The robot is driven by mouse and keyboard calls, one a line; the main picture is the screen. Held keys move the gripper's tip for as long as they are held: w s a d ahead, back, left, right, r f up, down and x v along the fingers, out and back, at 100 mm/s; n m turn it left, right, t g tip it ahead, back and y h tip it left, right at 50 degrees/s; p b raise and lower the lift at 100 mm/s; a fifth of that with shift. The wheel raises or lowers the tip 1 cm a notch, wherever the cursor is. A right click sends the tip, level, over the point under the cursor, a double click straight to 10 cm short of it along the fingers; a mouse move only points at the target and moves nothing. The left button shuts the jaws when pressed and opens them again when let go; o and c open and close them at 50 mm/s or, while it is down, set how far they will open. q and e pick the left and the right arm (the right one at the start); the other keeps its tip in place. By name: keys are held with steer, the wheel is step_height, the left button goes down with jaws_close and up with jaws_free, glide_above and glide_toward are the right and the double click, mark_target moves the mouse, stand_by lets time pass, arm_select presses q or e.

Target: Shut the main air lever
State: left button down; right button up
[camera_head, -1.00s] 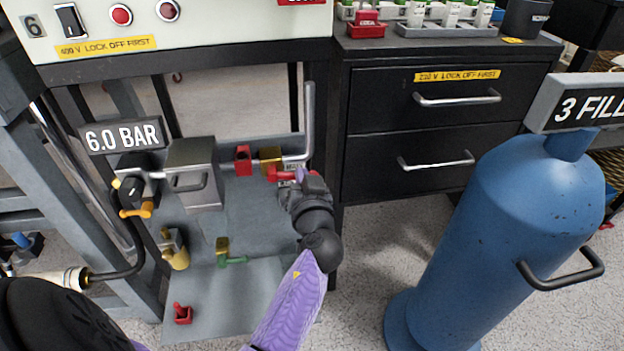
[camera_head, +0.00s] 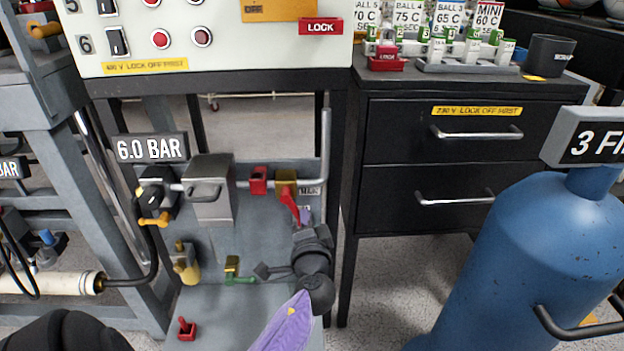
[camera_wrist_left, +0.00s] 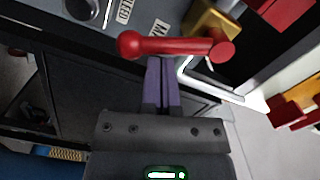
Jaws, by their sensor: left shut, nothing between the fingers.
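The main air lever (camera_head: 290,206) is a red handle on a brass valve (camera_head: 285,180) at the right end of the pipe under the bench. It slants down and to the right from the valve. In the left wrist view the red lever (camera_wrist_left: 175,47) lies across the picture, right at my fingertips. My left gripper (camera_head: 304,214) is beside the lever's lower end, shut and empty. Its two purple fingers (camera_wrist_left: 161,82) are together, with their tips at the lever's underside in that view; I cannot tell whether they touch. My right gripper is not in view.
A 6.0 BAR sign (camera_head: 151,148), a grey box (camera_head: 210,190), a red block (camera_head: 258,181) and a green-handled valve (camera_head: 237,279) are left of the lever. A black drawer cabinet (camera_head: 440,160) and a blue cylinder (camera_head: 510,265) stand at right.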

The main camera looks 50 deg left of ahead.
arm_select(q)
steer(key=shift+s+a+f+m, duration=0.3)
steer(key=shift+s+m, duration=0.05)
steer(key=shift+m, duration=0.65)
steer(key=shift+s+a+f+m, duration=0.25)
steer(key=shift+s+m, duration=0.05)
steer(key=shift+m, duration=0.7)
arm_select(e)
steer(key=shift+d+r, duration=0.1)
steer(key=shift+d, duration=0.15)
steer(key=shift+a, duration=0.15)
